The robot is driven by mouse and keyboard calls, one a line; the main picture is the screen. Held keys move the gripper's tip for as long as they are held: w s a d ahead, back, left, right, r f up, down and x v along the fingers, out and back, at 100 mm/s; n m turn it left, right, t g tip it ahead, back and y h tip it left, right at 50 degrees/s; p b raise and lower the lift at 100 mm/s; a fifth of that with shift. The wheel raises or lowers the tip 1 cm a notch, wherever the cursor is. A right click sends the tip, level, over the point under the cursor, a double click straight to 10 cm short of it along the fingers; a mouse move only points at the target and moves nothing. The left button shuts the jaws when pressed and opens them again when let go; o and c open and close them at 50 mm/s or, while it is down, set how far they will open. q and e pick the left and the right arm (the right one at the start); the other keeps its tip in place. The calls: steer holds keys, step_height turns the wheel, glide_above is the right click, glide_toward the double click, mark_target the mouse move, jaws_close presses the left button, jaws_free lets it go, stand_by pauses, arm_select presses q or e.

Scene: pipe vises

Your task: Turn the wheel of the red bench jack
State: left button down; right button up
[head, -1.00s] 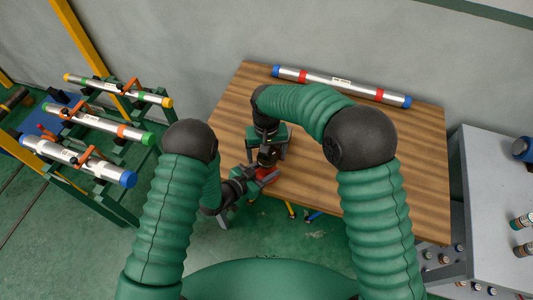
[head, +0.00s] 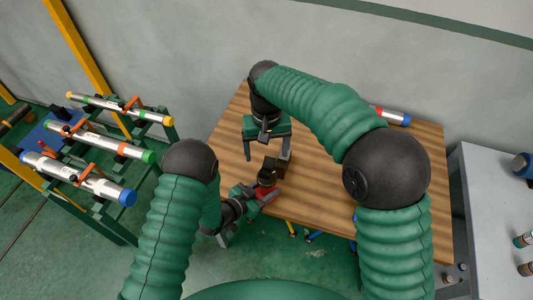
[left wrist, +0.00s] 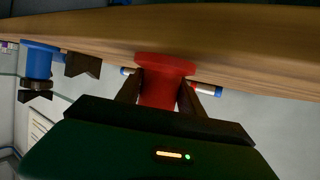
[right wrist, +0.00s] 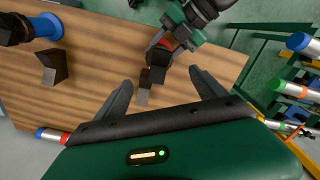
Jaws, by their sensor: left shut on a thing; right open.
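The red bench jack (head: 266,177) stands at the near left edge of the wooden table, with dark jaws on top. In the left wrist view its red round part (left wrist: 165,68) sits between my left fingers. My left gripper (head: 262,193) is shut on that part from the near side; the wheel cannot be told apart from the body. My right gripper (head: 266,154) is open and empty above the table, beyond the jack. In the right wrist view the jack's dark jaws (right wrist: 153,77) lie ahead of the open right fingers (right wrist: 160,88), apart from them.
A blue jack (right wrist: 46,26) stands farther along the table (head: 410,170); my right arm hides it in the head view. A silver pipe with a blue end (head: 395,117) lies at the back. A rack with several pipes (head: 100,145) is at left, a grey bench (head: 490,185) at right.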

arm_select(q)
steer(key=shift+s+a+f, duration=0.1)
steer(key=shift+s+f, duration=0.05)
steer(key=shift+f, duration=0.15)
arm_select(e)
steer(key=shift+c, duration=0.5)
steer(key=w+d+f+t, duration=0.1)
steer(key=w+d+f, duration=0.1)
steer(key=w+d, duration=0.1)
steer(key=w+d+f+t, duration=0.1)
steer(key=w+d, duration=0.2)
steer(key=w+d+f+t+h, duration=0.1)
steer(key=w+d+f+t, duration=0.1)
steer(key=w+d, duration=0.1)
steer(key=shift+f+n, duration=0.3)
steer(key=shift+n, duration=0.1)
steer(key=shift+c, duration=0.9)
steer(key=w+d+f+n+t+y, duration=0.1)
steer(key=w+d+f+n+t, duration=0.35)
steer(key=d, duration=0.25)
steer(key=n+g+y, duration=0.2)
steer(key=n+y, duration=0.4)
steer(key=y, duration=0.6)
glide_toward(274, 180)
steer(key=shift+m, duration=0.25)
steer(key=x, duration=1)
